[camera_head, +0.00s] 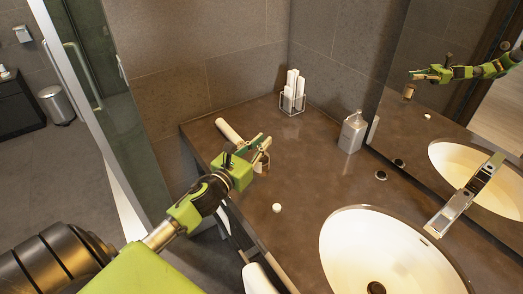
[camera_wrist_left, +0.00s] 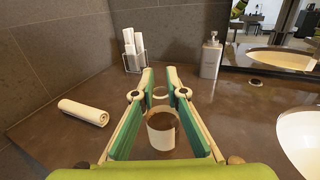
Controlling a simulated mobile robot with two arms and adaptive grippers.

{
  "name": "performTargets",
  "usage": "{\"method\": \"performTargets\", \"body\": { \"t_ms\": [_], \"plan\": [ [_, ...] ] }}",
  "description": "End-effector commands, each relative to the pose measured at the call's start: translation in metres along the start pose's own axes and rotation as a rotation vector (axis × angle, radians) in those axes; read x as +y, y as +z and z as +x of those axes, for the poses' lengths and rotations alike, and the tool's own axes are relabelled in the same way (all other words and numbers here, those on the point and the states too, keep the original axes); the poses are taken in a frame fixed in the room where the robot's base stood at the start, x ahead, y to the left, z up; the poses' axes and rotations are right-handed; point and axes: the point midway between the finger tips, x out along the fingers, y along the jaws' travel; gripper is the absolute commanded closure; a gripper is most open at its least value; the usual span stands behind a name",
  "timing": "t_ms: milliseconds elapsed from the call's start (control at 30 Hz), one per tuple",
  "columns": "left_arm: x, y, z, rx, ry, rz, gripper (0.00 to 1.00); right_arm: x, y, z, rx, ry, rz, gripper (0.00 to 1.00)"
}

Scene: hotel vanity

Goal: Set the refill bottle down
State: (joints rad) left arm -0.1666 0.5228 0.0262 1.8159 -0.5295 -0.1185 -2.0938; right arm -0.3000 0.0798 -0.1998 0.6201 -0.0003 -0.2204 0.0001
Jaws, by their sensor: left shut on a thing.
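My left gripper (camera_head: 264,143) is shut on the refill bottle (camera_head: 262,166), a small brown bottle with a pale label. The bottle hangs below the fingers over the left part of the brown counter (camera_head: 310,175). In the left wrist view the bottle (camera_wrist_left: 161,131) shows between the green fingers (camera_wrist_left: 160,78), which hide parts of it. I cannot tell whether its base touches the counter. My right gripper is not in view.
A rolled white towel (camera_head: 229,130) lies behind the gripper. A wire holder (camera_head: 292,103) with white rolls and a soap dispenser (camera_head: 353,132) stand at the back. A small white cap (camera_head: 277,207) lies in front, near the sink (camera_head: 345,235). The counter's middle is clear.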

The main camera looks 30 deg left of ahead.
Motion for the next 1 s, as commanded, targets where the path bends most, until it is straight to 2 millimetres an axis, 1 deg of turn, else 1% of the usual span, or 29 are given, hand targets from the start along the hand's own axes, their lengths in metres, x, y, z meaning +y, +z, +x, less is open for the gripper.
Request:
{"method": "performTargets", "body": {
  "t_ms": [233,300,400,567,833,967,1000],
  "plan": [
    [0.005,-0.011,0.009,-0.002,0.001,-0.001,1.0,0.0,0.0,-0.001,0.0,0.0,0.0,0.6],
    [0.006,-0.017,0.013,-0.001,0.001,-0.003,1.0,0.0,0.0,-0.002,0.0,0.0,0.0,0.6],
    [0.006,-0.03,0.012,0.001,0.003,-0.006,1.0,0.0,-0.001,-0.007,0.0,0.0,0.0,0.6],
    [0.006,-0.043,0.012,-0.001,0.0,-0.002,1.0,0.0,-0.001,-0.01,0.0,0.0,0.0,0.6],
    [0.006,-0.045,0.012,-0.002,-0.001,0.001,1.0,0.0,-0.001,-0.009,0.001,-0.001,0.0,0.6],
    [0.006,-0.049,0.011,-0.002,-0.001,0.001,1.0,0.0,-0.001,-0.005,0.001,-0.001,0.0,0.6],
    [0.006,-0.048,0.011,-0.001,0.0,0.001,0.8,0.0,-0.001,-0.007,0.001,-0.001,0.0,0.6]
  ]
}}
